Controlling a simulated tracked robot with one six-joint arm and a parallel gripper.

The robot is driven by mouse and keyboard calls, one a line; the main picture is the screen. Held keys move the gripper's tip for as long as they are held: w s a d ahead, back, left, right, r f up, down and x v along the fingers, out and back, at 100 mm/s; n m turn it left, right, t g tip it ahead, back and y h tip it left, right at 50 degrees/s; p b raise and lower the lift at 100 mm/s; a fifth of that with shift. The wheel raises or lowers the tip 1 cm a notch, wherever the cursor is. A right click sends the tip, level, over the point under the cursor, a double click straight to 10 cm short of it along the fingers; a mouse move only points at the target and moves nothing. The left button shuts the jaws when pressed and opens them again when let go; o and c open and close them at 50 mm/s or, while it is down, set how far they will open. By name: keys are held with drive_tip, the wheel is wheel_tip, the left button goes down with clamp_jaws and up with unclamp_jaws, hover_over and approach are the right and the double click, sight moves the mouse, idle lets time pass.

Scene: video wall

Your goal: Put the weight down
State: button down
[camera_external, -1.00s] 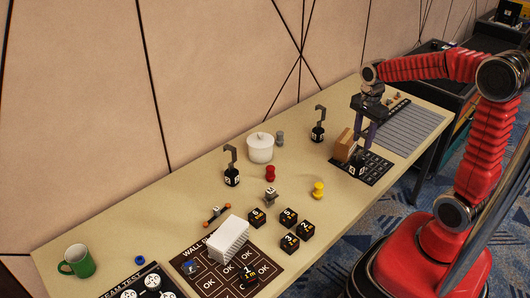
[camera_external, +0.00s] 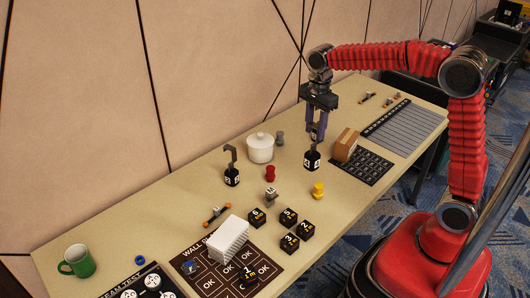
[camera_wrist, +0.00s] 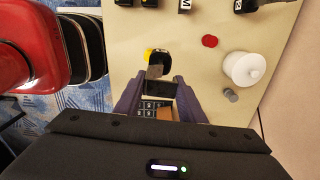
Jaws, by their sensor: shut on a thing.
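My gripper (camera_external: 316,138) points down, shut on the upper part of a black hooked weight (camera_external: 312,160) with white marks. The weight hangs upright below the fingers; I cannot tell whether its base touches the table (camera_external: 330,205). A similar hooked weight (camera_external: 232,176) stands farther left on the table. The one that stood at the back is not clearly visible behind my gripper.
A brown box (camera_external: 346,144) on a black keypad mat (camera_external: 365,168) stands just right of the weight. Several black numbered cubes (camera_external: 288,217) stand nearer.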

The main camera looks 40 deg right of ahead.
drive_tip(key=w+a+r, duration=0.1)
drive_tip(key=a+r, duration=0.1)
drive_tip(key=a, duration=1.4)
drive_tip(key=w+a+r+n, duration=0.1)
drive_tip(key=a+r, duration=0.1)
drive_tip(key=a, duration=1.4)
drive_tip(key=shift+w+a+r, duration=0.2)
drive_tip(key=shift+w+a, duration=0.05)
drive_tip(key=shift+a, duration=0.05)
drive_tip(key=shift+f, duration=0.1)
wheel_tip(320, 180, down, 6)
drive_tip(key=shift+f, duration=0.1)
drive_tip(key=shift+f, duration=1.95)
drive_tip(key=c, duration=1.2)
unclamp_jaws()
drive_tip(key=shift+o, duration=0.2)
